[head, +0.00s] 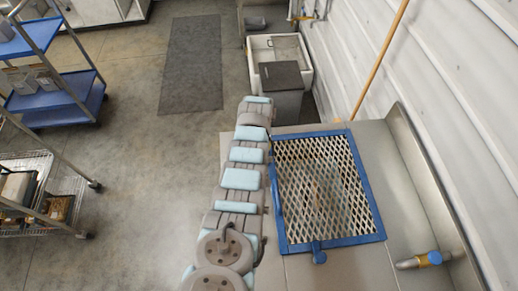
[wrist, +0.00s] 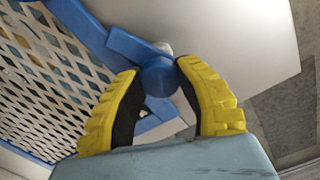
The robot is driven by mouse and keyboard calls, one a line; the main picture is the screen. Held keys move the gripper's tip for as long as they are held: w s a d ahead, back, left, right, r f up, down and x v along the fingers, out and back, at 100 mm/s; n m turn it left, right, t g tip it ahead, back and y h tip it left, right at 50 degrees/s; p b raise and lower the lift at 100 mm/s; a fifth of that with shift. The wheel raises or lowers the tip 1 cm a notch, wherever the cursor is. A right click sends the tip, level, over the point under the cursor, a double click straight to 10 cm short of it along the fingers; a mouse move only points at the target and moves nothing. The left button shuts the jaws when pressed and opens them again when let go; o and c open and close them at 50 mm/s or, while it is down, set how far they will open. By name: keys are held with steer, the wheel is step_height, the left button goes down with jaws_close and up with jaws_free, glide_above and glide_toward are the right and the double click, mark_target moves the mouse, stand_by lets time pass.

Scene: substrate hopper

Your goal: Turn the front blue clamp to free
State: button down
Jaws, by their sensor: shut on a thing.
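In the wrist view, a blue clamp (wrist: 128,45) has a short arm and a round blue knob (wrist: 158,78). It sits at the corner of the blue frame around a metal mesh (wrist: 45,70). The yellow fingers of my gripper (wrist: 160,74) are closed around this knob, one on each side. In the head view my gripper is hidden behind my arm, which lies along the left side of the mesh grate (head: 325,185).
A metal wall (head: 440,180) rises right of the grate, with a yellow valve with a blue part (head: 425,260) on it. A white bin (head: 275,48) and a grey box (head: 282,80) stand behind.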

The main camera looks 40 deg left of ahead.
steer(key=m, duration=0.4)
steer(key=shift+f+m+b, duration=0.15)
steer(key=shift+m+b, duration=0.15)
steer(key=shift+b, duration=0.1)
stand_by(0.4)
steer(key=c, duration=0.6)
jaws_free()
steer(key=shift+r, duration=0.2)
steer(key=shift+w+r, duration=0.1)
steer(key=shift+r, duration=0.85)
step_height(320, 180, up, 10)
steer(key=shift+f, duration=0.1)
